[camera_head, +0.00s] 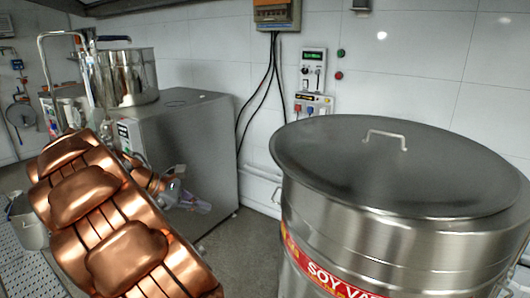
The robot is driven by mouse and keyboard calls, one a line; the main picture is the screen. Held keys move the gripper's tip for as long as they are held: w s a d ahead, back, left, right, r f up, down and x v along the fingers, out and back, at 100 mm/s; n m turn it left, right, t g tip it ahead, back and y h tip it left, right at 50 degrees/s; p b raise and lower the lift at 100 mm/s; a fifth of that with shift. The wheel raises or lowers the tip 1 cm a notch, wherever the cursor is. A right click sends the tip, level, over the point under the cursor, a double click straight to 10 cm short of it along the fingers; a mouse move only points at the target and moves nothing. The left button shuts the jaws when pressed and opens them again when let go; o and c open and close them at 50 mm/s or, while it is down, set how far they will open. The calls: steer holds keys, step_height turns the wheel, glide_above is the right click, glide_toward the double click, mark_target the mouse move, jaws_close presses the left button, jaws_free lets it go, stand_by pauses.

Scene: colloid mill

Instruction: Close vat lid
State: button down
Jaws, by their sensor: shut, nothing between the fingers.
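The large steel vat (350,235) stands at the right, with a red and yellow label reading "SOY VA…" on its front. The round grey vat lid (330,160) lies flat across the vat's top, with no gap that I can see at its near edge. A bar handle (385,138) stands up from the lid's far part. My gripper (195,203) is left of the vat, partly hidden behind my copper arm. It is shut and empty, low in front of the steel cabinet, and apart from the lid.
A steel machine cabinet (190,140) with a shiny steel pot (130,77) stands at the left. A wall control panel (313,75) and hanging black cables are behind the vat. Bare floor (245,245) shows between cabinet and vat.

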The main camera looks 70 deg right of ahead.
steer(key=w+d+r+n+g+h+p, duration=0.1)
steer(key=w+d+r+n+g+p, duration=0.2)
steer(key=d, duration=0.8)
steer(key=n+h+p, duration=0.1)
steer(key=p, duration=0.5)
glide_toward(282, 160)
step_height(282, 160, down, 3)
steer(key=d, duration=0.3)
steer(key=shift+s+d+f+g+p, duration=0.15)
steer(key=shift+s+d+g+p, duration=0.25)
steer(key=shift+s, duration=0.5)
steer(key=shift+s+d, duration=0.1)
steer(key=shift+d, duration=0.1)
steer(key=shift+s+d, duration=0.3)
steer(key=shift+s, duration=0.4)
steer(key=shift+s+d, duration=0.35)
steer(key=shift+s, duration=0.4)
steer(key=shift+s+d, duration=0.3)
steer(key=shift+s, duration=0.4)
